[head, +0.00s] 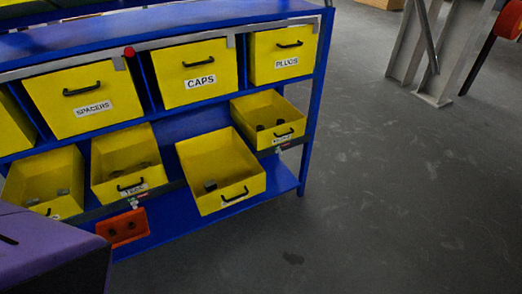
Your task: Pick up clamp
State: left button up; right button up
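No clamp can be made out for certain in the head view. Small dark parts lie in the open yellow bins of the lower shelf row, too small to name. One dark part (210,185) lies in the middle bin (232,158), which is pulled out and tilted forward. Several more lie in the right bin (268,109) and in the two bins at the left (124,158) (45,172). Neither of my grippers is in view.
A blue shelf rack (308,120) holds upper yellow bins labelled SPACERS (80,100), CAPS (196,72) and PLUGS (282,52). A purple-topped body (45,245) stands front left. Grey floor (400,190) is clear at right.

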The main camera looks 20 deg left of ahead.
aim_at(211, 185)
jog(key=j+u, duration=0.1)
jog(key=u, duration=0.65)
jog(key=i+j+u, duration=0.1)
jog(key=u, duration=0.3)
jog(key=i+l+u, duration=0.1)
jog(key=u, duration=0.25)
jog(key=i+l+u, duration=0.1)
jog(key=u, duration=0.25)
jog(key=i+l+u, duration=0.15)
jog(key=l, duration=0.2)
jog(key=i+l+u, duration=0.1)
jog(key=l, duration=0.25)
jog(key=i+l+u, duration=0.15)
jog(key=l, duration=0.2)
jog(key=i+l, duration=0.1)
jog(key=l, duration=0.4)
jog(key=i+l, duration=0.1)
jog(key=l, duration=0.4)
jog(key=i+l, duration=0.15)
jog(key=l, duration=0.3)
